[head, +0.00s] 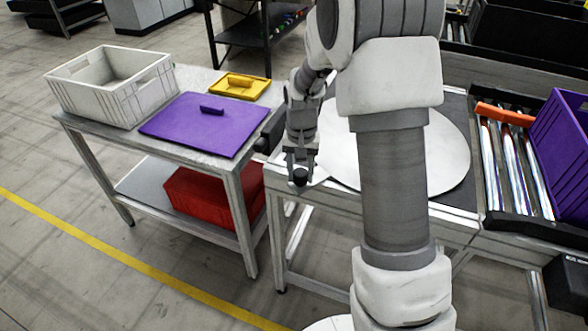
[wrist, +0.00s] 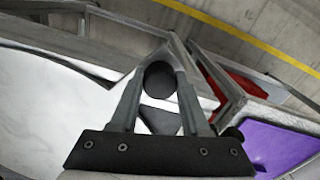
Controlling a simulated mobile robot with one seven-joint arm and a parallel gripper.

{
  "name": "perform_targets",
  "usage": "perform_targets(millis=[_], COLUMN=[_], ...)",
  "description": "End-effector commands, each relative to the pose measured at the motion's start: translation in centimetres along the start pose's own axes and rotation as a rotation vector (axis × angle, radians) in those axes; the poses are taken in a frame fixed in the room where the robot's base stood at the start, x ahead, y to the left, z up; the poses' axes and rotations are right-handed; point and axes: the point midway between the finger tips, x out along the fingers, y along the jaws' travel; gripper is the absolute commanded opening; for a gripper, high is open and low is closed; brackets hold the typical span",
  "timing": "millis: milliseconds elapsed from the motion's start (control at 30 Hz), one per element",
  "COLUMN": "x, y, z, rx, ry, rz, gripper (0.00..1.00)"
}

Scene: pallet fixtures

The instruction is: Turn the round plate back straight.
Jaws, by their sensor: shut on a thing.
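The round plate (head: 450,152) is a large white disc lying flat on a metal-framed stand, with its middle hidden behind my arm. It also fills the left of the wrist view (wrist: 45,112). A black round knob (wrist: 160,80) sits at the plate's left edge, by the front left corner of the stand. My gripper (head: 300,172) points down there and is shut on the knob, with one finger on each side of it. How far the plate is turned cannot be told.
A table to the left carries a grey crate (head: 78,100), a purple lid (head: 195,128) and a yellow lid (head: 238,86). A red box (head: 205,200) is on its lower shelf. To the right are rollers (head: 515,165), an orange bar (head: 504,114) and a purple crate (head: 565,150).

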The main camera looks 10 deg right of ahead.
Motion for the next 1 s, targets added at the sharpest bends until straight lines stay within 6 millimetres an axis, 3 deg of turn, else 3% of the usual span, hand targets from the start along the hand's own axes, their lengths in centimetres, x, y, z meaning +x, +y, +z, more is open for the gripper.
perform_targets(millis=[367, 700, 1000], x=[-0.1, -0.1, -0.2], y=[5.3, 14.0, 22.2], z=[3.5, 7.6, 9.1], rx=[-0.199, -0.472, -0.714], ry=[0.001, 0.0, 0.0], rz=[-0.001, 0.0, 0.0], gripper=[0.0, 0.0, 0.0])
